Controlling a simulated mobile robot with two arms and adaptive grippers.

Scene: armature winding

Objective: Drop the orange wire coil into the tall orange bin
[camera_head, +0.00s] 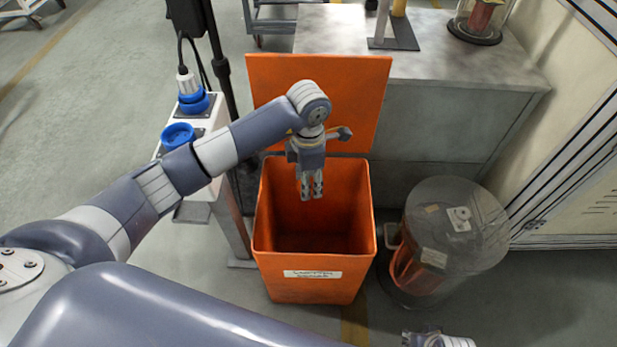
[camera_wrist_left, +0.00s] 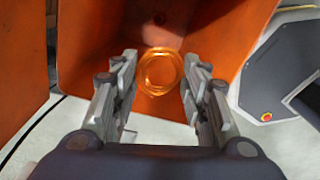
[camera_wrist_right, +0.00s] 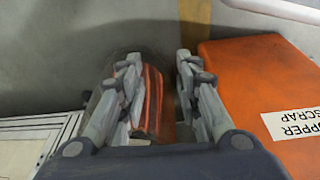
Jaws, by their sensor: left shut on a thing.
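The tall orange bin (camera_head: 315,275) stands on the floor with its hinged lid (camera_head: 265,105) raised at the back and a white label on its front. My left gripper (camera_head: 312,192) points down above the bin's opening, toward the back. In the left wrist view, the orange wire coil (camera_wrist_left: 146,84) shows as a ring between the fingertips of my left gripper (camera_wrist_left: 160,75), which is shut on it; the bin's orange wall (camera_wrist_left: 215,35) is behind. In the head view I cannot make out the coil. My right gripper (camera_wrist_right: 157,62) is open and empty.
A glass-topped drum (camera_head: 455,240) with an orange spool inside stands right of the bin. A grey cabinet (camera_head: 450,130) is behind, and a white post with blue sockets (camera_head: 190,130) stands to the left. The bin's side (camera_wrist_right: 260,80) shows near my right gripper.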

